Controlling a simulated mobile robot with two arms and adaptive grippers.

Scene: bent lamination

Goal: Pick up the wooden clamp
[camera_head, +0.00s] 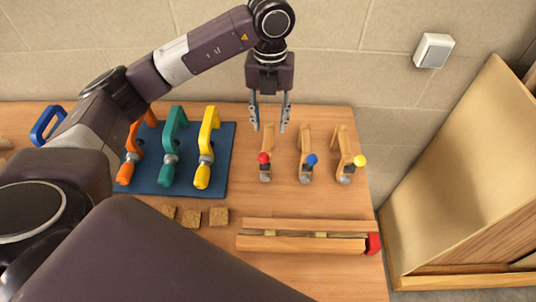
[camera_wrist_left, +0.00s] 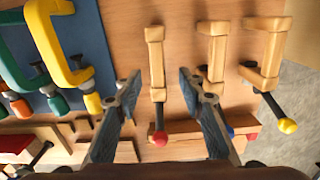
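Three wooden clamps lie in a row on the workbench: one with a red knob (camera_head: 265,157), one with a blue knob (camera_head: 307,158) and one with a yellow knob (camera_head: 347,160). My left gripper (camera_head: 270,126) is open above the red-knobbed clamp. In the left wrist view, the red-knobbed clamp (camera_wrist_left: 157,75) lies between the two spread fingers (camera_wrist_left: 155,88), which do not appear to touch it. The blue-knobbed clamp and the yellow-knobbed clamp (camera_wrist_left: 265,60) are to its right there. My right gripper is not in view.
Orange, green and yellow clamps (camera_head: 172,145) lie on a blue mat (camera_head: 222,150) to the left. Small cork blocks (camera_head: 219,217) and a long wooden strip assembly (camera_head: 305,243) with a red end lie nearer. A wooden cabinet (camera_head: 470,180) stands right. The wall is behind the bench.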

